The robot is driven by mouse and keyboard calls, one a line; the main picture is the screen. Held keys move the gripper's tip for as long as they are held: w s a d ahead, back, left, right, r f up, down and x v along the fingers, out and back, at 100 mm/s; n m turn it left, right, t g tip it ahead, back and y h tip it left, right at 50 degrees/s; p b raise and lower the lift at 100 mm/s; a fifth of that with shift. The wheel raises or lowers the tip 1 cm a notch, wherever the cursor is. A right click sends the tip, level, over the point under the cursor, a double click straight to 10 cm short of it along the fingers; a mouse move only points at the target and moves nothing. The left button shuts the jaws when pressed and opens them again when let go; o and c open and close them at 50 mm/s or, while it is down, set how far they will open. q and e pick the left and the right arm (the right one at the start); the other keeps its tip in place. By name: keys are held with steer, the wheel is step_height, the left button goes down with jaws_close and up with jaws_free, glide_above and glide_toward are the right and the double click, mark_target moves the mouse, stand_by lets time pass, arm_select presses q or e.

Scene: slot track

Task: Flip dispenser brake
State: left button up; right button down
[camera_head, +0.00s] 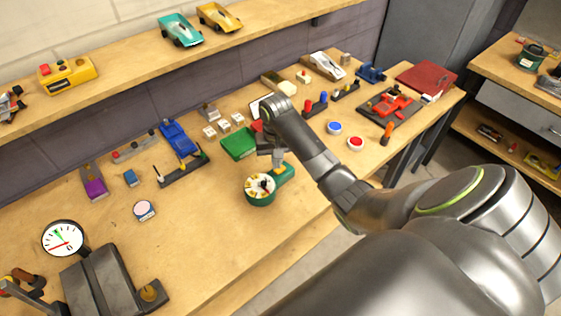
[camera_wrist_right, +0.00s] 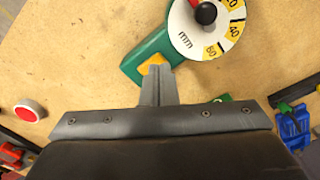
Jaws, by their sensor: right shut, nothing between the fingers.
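The green dispenser (camera_head: 259,199) lies on the bench at the middle of the head view, with a round white and yellow dial and a short green arm pointing up-right. In the right wrist view the dispenser's green body (camera_wrist_right: 138,64) shows, with its dial marked in mm and a dark knob with red at its centre. An orange-yellow brake piece (camera_wrist_right: 156,62) sits on the green arm. My right gripper (camera_wrist_right: 157,72) is shut and empty, its tips right at the brake's near edge; I cannot tell whether they touch. The brake's near side is hidden by the fingers.
Red and blue round buttons (camera_head: 355,143) lie to the right. A gauge (camera_head: 64,238) and grey block stand at left. The bench (camera_head: 200,240) in front of the dispenser is clear.

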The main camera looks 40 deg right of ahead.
mark_target(277, 171)
steer(key=shift+f, duration=1)
stand_by(0.9)
steer(key=shift+r, duration=0.15)
step_height(277, 171, up, 7)
steer(key=p, duration=0.9)
stand_by(0.6)
